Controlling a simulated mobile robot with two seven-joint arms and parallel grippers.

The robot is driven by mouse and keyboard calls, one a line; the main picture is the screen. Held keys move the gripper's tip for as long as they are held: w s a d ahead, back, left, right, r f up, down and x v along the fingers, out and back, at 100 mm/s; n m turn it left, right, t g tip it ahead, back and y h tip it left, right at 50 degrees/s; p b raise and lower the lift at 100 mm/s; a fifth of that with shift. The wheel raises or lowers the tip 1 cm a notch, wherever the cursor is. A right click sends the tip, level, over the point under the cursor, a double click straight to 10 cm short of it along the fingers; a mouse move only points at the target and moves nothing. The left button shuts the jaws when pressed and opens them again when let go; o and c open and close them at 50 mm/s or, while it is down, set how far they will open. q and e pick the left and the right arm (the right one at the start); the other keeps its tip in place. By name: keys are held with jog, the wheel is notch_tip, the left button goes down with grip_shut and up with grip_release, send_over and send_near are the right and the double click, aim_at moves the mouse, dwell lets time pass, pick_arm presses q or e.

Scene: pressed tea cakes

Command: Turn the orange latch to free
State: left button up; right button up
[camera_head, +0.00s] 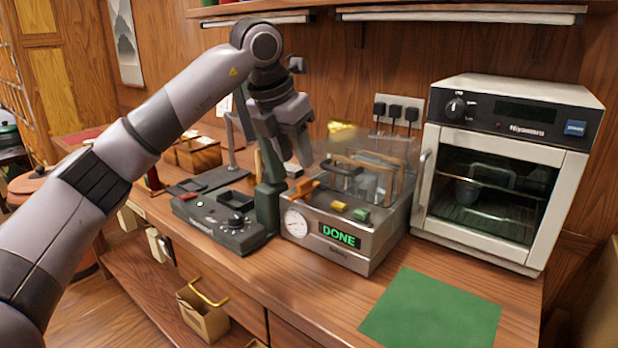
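The orange latch (303,188) is a small orange handle at the upper left front edge of a metal machine (330,252). The machine has a clear cover, a round white dial and a green display that reads DONE. My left gripper (294,157) points downward just above and behind the latch in the picture, with a small gap between them. I cannot tell how far its fingers are apart, and nothing shows clearly between them. My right gripper is not in view.
A dark green device (222,222) with a knob stands left of the machine. A white oven (508,165) stands to its right. A green mat (432,312) lies bare at the front right. A yellow button (339,206) and a green button (361,214) are beside the latch.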

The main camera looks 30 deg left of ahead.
aim_at(303, 181)
pick_arm(q)
jog(key=shift+x, duration=3.45)
jog(key=shift+s, duration=0.1)
grip_shut()
